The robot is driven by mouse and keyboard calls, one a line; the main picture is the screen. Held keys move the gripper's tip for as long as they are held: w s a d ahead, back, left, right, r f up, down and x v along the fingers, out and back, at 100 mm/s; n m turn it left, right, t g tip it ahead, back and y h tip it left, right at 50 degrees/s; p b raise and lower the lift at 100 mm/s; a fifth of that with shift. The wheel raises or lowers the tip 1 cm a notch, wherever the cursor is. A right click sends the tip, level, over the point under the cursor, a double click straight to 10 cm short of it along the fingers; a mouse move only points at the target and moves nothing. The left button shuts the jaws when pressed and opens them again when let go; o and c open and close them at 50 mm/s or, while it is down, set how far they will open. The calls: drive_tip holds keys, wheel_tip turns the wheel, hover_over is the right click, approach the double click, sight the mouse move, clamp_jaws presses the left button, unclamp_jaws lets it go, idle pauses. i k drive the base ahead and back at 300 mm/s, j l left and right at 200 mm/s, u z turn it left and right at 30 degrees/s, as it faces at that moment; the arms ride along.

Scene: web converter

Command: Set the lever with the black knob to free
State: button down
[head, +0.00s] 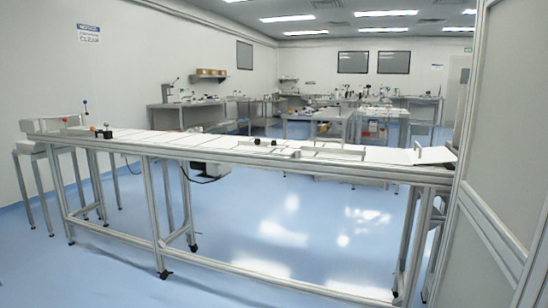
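A long, narrow metal-framed bench with a white top (215,146) runs across the view. Near its left end is a small dark fitting (106,131) that appears to carry a black knob, with a small orange part (93,129) beside it. It is too small to tell whether this is the lever with the black knob, or how it is set. A thin upright lever with a blue knob (85,102) and a small red knob (65,119) stand further left. Small dark knob-like parts (258,142) sit near mid-bench. My gripper is not in view.
A grey framed panel (505,150) stands close on the right. A white plate (436,155) lies at the bench's right end. A lower bench (32,147) adjoins at far left. Blue floor (105,265) is open in front. Other workbenches stand behind.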

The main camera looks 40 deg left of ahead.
sight(263, 142)
drive_tip(key=j, duration=0.5)
drive_tip(key=i+j+u, duration=0.1)
drive_tip(key=j, duration=0.35)
drive_tip(key=i+j, duration=0.1)
drive_tip(key=j, duration=0.9)
drive_tip(key=i+u, duration=0.05)
